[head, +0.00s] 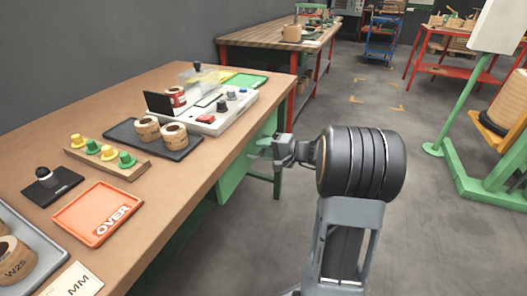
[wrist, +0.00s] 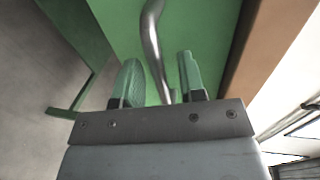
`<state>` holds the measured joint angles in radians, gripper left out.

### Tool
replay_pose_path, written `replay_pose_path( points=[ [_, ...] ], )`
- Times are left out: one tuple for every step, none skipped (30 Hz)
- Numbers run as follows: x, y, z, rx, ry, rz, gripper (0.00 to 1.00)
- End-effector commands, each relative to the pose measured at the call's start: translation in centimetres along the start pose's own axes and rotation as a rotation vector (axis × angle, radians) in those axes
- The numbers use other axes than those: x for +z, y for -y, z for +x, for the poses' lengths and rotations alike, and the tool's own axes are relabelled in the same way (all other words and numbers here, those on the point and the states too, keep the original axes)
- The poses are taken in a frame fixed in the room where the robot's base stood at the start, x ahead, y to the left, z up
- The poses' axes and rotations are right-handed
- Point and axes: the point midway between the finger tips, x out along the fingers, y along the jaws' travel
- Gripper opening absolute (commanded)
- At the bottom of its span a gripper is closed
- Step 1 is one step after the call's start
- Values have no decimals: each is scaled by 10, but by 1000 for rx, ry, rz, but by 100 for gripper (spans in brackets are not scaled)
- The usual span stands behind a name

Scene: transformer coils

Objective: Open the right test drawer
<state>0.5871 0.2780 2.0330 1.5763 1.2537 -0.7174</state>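The drawer front (wrist: 200,25) fills the upper middle of the wrist view as a flat green panel. A curved silver bar handle (wrist: 152,45) stands out from it. My gripper (wrist: 160,80) is open, with one green-padded finger on each side of the handle's bar and visible gaps between. In the head view my gripper (head: 256,150) is at the front edge of the wooden workbench (head: 190,185), in front of green panels (head: 234,170) under its top. The handle cannot be made out there, and whether this is the right drawer cannot be told.
The bench carries a grey test unit (head: 225,110), a dark tray (head: 178,152) with coils, a peg block (head: 105,158) and an orange OVER tray (head: 98,215). The floor (head: 430,245) right of my arm is clear up to a green stand (head: 470,185).

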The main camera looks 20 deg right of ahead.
Motion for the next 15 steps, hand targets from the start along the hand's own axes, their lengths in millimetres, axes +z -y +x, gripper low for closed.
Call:
replay_pose_path(
  points=[
    [0,0,3,0,1,0,37],
    [0,0,4,0,0,0,37],
    [0,0,4,-1,0,0,37],
    [0,0,5,-1,0,0,37],
    [0,0,5,-1,0,0,37],
    [0,0,5,-1,0,0,37],
    [0,0,5,-1,-1,0,37],
    [0,0,5,-1,-1,0,37],
    [0,0,5,-1,-1,0,37],
    [0,0,5,-1,0,0,37],
    [0,0,5,-1,0,0,37],
    [0,0,5,-1,0,0,36],
    [0,0,5,-1,0,0,33],
    [0,0,5,-1,0,0,30],
    [0,0,5,-1,0,0,27]
  ],
)
